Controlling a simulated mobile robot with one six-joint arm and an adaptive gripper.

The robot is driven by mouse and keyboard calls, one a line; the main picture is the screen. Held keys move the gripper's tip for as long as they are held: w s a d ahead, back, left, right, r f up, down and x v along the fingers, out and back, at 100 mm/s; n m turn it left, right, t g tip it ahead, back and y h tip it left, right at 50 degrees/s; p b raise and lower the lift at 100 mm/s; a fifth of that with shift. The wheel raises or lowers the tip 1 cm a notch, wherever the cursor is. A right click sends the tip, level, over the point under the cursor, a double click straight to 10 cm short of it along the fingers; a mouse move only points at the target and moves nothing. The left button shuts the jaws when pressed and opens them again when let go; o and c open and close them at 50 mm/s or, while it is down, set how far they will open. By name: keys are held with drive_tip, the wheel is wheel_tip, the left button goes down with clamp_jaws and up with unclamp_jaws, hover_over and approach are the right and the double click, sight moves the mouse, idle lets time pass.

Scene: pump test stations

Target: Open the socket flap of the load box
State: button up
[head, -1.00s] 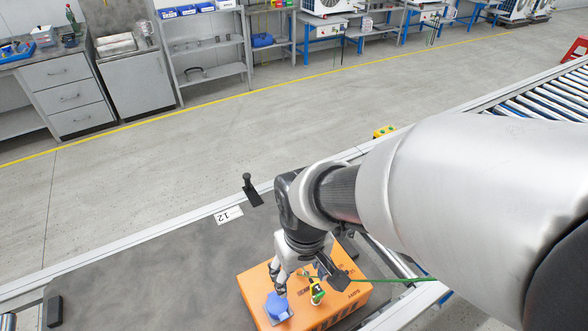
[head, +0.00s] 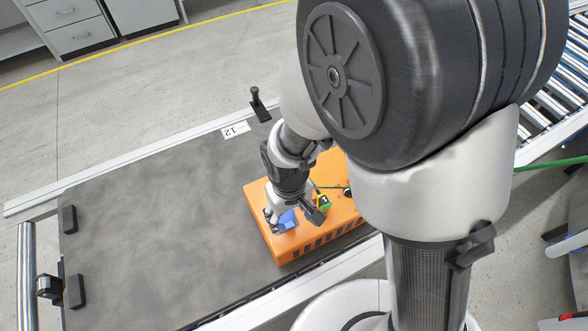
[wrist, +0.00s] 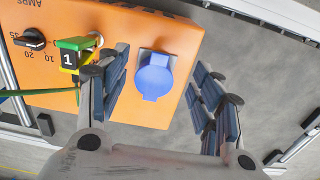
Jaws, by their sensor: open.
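The load box (head: 290,247) is an orange case on the grey conveyor plate. Its blue socket flap (wrist: 155,76) lies over the socket on the orange face and looks closed. In the head view the flap (head: 287,220) is partly covered by my gripper (head: 276,220). In the wrist view my gripper (wrist: 162,88) is open, one finger on each side of the flap, with nothing held. I cannot tell whether a fingertip touches the flap.
A green and yellow plug labelled 1 (wrist: 72,58) sits in the box close beside the left finger, with a green cable. A black knob (wrist: 30,39) is further left. The grey plate (head: 150,225) is clear left of the box; black blocks stand at its edge.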

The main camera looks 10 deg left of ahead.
sight(290, 226)
wheel_tip(290, 226, down, 4)
drive_tip(key=shift+f+b, duration=0.15)
drive_tip(key=shift+b, duration=0.45)
clamp_jaws()
idle(0.5)
